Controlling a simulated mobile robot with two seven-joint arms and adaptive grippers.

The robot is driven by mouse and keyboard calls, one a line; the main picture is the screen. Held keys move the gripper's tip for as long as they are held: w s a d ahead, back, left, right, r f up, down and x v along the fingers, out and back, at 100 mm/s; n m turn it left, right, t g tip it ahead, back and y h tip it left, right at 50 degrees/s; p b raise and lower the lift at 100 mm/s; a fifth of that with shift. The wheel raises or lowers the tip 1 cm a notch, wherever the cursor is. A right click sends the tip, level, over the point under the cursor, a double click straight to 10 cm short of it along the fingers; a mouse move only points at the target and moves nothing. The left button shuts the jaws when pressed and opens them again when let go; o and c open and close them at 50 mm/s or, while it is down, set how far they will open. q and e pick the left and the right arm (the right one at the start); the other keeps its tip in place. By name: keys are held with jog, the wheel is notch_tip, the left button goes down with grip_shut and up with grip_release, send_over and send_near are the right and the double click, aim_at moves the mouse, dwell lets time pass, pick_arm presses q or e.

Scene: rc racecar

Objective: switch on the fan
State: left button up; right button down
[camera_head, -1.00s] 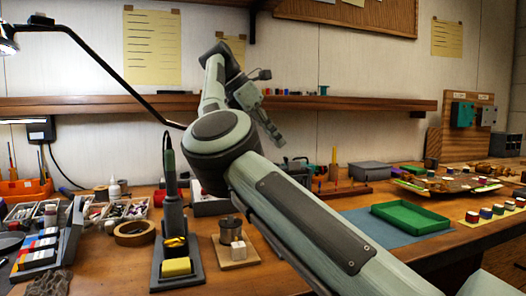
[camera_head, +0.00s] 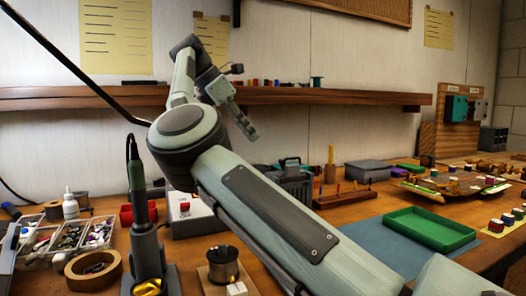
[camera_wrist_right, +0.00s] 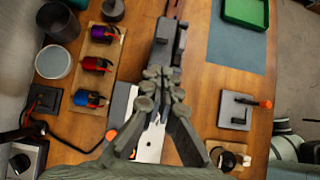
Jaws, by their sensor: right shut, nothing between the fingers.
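The fan appears to be the dark grey box with a top handle (camera_head: 290,178) at the back of the bench in the head view. My right forearm hides part of it. In the wrist view a dark shape that may be the same box (camera_wrist_right: 166,42) lies just beyond the fingertips. Its switch cannot be made out. My right gripper (camera_head: 249,130) is shut and empty, above and left of the box in the head view; its fingers also show in the wrist view (camera_wrist_right: 158,72). I cannot tell whether they touch the box. My left gripper is out of view.
A white station with a red knob (camera_head: 190,214) stands left of the box. A soldering iron in its holder (camera_head: 145,220) and a tape roll (camera_head: 93,270) are nearer. A green tray (camera_head: 430,228) lies on a blue mat at right. A wooden shelf (camera_head: 350,97) runs behind the gripper.

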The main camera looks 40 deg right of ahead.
aim_at(283, 165)
jog(key=b+x, duration=0.1)
jog(key=x, duration=0.7)
jog(key=shift+w+f, duration=0.1)
jog(key=shift+x, duration=0.75)
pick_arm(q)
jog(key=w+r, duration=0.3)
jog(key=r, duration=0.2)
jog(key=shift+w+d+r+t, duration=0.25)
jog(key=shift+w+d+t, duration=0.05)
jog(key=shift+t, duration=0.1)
pick_arm(e)
jog(key=shift+d, duration=0.1)
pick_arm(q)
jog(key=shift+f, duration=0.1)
